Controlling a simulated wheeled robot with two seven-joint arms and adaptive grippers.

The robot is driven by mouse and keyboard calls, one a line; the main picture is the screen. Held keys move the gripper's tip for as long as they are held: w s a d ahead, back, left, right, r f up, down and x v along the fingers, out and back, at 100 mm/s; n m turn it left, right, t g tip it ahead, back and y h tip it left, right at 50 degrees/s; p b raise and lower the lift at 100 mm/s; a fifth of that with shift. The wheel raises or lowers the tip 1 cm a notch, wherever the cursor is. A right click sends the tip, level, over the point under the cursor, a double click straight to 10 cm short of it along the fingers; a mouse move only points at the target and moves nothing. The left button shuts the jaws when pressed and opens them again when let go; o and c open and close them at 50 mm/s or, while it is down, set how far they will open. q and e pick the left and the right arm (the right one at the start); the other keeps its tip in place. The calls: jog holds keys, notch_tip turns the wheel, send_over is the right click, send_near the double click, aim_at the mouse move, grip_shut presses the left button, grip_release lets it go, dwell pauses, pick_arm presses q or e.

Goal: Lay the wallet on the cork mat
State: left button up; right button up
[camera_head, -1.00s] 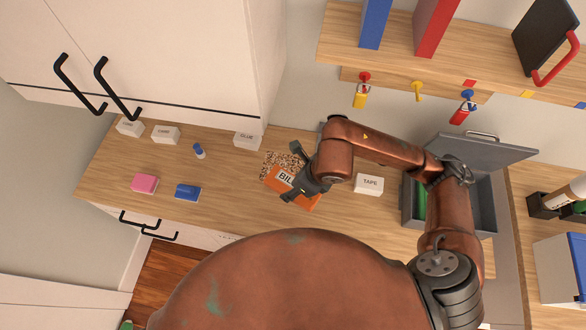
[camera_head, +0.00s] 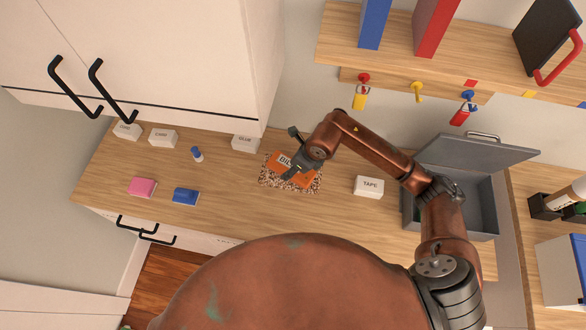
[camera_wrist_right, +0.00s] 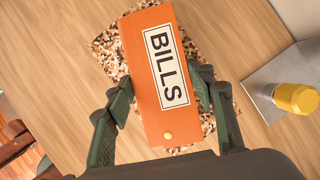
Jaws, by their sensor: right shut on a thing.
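The wallet (camera_head: 275,167) is an orange flat case with a white BILLS label and a gold snap. My right gripper (camera_head: 293,157) is shut across it, one finger on each long side, as the right wrist view shows the wallet (camera_wrist_right: 151,100) between the fingers (camera_wrist_right: 165,88). The speckled cork mat (camera_head: 270,185) is under the wallet on the desk; it shows around the wallet's edges in the wrist view (camera_wrist_right: 108,50). I cannot tell whether the wallet touches the mat or is slightly above it. My left gripper is not in view.
The white TAPE box (camera_head: 368,187) stands right of the mat and the GLUE box (camera_head: 245,143) at its back left. An open grey box (camera_head: 470,222) is at the right. A blue block (camera_head: 186,196) and pink block (camera_head: 142,187) lie left. Desk in front of the mat is clear.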

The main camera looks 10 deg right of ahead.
jog(key=shift+f, duration=0.8)
jog(key=shift+f, duration=0.1)
jog(key=o, duration=1.2)
jog(key=v, duration=1.2)
jog(key=shift+p, duration=0.4)
